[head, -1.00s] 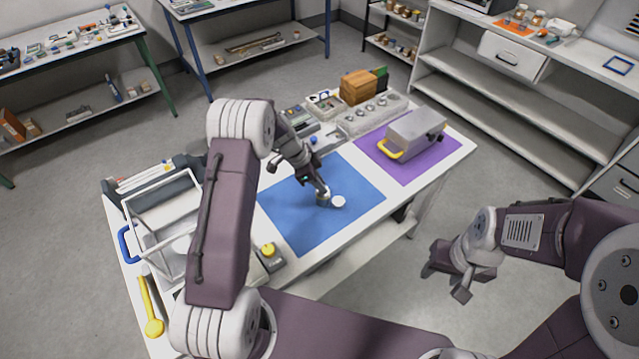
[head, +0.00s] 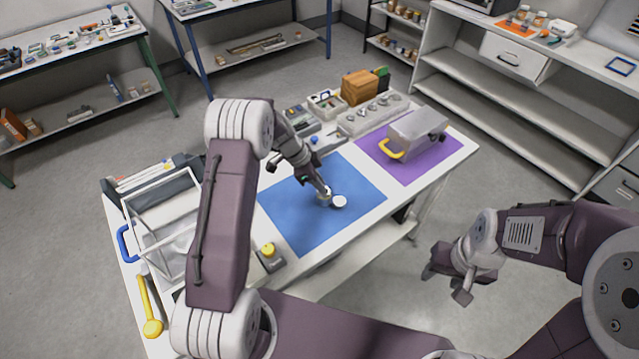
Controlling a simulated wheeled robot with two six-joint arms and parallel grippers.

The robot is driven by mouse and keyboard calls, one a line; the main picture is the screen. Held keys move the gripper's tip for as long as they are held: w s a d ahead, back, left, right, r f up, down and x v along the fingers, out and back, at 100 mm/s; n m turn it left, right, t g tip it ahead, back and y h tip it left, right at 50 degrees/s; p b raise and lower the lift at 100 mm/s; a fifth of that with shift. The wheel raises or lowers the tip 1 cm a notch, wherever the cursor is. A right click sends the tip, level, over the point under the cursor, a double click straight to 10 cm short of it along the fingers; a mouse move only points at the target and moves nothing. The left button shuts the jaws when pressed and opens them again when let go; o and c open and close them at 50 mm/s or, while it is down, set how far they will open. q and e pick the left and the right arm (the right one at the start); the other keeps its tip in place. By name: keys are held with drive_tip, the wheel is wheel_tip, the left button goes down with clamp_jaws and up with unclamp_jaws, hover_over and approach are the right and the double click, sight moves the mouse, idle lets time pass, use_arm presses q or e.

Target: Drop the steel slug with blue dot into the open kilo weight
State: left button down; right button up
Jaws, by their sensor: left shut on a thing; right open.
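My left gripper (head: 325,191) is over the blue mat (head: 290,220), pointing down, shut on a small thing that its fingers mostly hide. This is likely the steel slug, but no blue dot is visible. A small metallic cylinder (head: 323,201), likely the open kilo weight, stands on the mat right at the fingertips. I cannot tell whether the held thing is above its mouth or inside it. A pale round disc (head: 340,202) lies on the mat just right of it. My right gripper (head: 452,285) is open and empty, off the table's right side above the floor.
A glass-sided case (head: 160,222) and a yellow-handled tool (head: 148,310) are at left. A yellow-knobbed block (head: 269,256) sits by the mat. A grey box (head: 414,134) with a yellow handle is on the purple mat (head: 410,172). A tray of weights (head: 362,119) is behind. The front blue mat is clear.

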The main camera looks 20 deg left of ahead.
use_arm(q)
drive_tip(key=shift+b, duration=0.4)
idle(0.3)
drive_tip(key=shift+f+b, duration=0.45)
drive_tip(key=shift+b, duration=0.15)
idle(0.4)
drive_tip(key=c, duration=1.4)
unclamp_jaws()
drive_tip(key=shift+c, duration=0.2)
drive_tip(key=b+v, duration=0.1)
drive_tip(key=v, duration=0.8)
